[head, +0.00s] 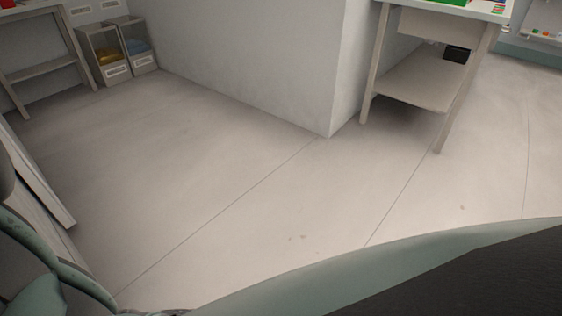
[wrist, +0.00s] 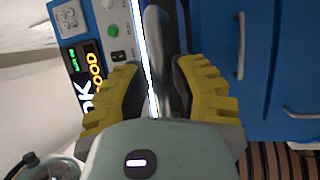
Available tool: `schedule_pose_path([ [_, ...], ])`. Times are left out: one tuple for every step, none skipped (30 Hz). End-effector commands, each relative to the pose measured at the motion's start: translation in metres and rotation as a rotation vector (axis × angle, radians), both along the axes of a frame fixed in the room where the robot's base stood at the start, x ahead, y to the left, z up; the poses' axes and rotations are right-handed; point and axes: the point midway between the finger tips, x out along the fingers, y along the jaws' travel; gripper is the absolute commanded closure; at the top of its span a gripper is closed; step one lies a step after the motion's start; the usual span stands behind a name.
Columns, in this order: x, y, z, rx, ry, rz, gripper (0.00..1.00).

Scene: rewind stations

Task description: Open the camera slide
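In the wrist view my gripper (wrist: 157,75) has its two yellow-padded fingers spread apart. A dark grey rounded bar (wrist: 163,45) and a thin bright strip (wrist: 143,50) run lengthwise through the space between the fingers. I cannot tell whether a finger touches the bar. I cannot make out for certain which part is the camera slide. My gripper does not show in the head view.
Blue cabinet fronts (wrist: 268,70) with grey handles are on the right in the wrist view. The head view shows clear floor (head: 200,170), a white wall block (head: 260,60), a table with a shelf (head: 418,82) at right, and bins (head: 112,52) at back left.

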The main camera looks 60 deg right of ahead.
Motion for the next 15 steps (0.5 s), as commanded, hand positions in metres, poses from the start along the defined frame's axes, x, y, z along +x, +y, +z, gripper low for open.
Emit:
schedule_pose_path([
  [0.0003, -0.0004, 0.0000, 0.000, -0.001, -0.001, 0.70],
  [0.0002, -0.0002, 0.0001, 0.000, -0.001, -0.001, 0.67],
  [0.0001, -0.0002, 0.0001, 0.000, -0.001, -0.001, 0.63],
  [0.0000, -0.0002, 0.0001, 0.000, -0.001, 0.000, 0.60],
  [0.0000, -0.0002, 0.0001, 0.000, -0.001, 0.000, 0.57],
  [0.0000, 0.0000, 0.0001, 0.000, -0.001, 0.000, 0.57],
  [-0.0001, 0.0000, 0.0001, 0.000, -0.001, 0.000, 0.57],
  [-0.0001, 0.0000, 0.0000, 0.000, -0.001, 0.001, 0.57],
  [-0.0001, 0.0002, 0.0000, 0.000, -0.001, 0.001, 0.57],
  [-0.0002, 0.0002, 0.0000, 0.000, -0.001, 0.001, 0.57],
  [-0.0003, 0.0001, 0.0000, 0.000, -0.001, 0.001, 0.57],
  [-0.0004, -0.0002, -0.0001, 0.000, -0.001, 0.001, 0.57],
  [-0.0007, -0.0009, -0.0003, 0.000, -0.001, 0.001, 0.57],
  [-0.0013, -0.0023, -0.0008, -0.001, 0.000, 0.000, 0.57],
  [-0.0023, -0.0050, -0.0013, -0.001, 0.000, -0.001, 0.57],
])
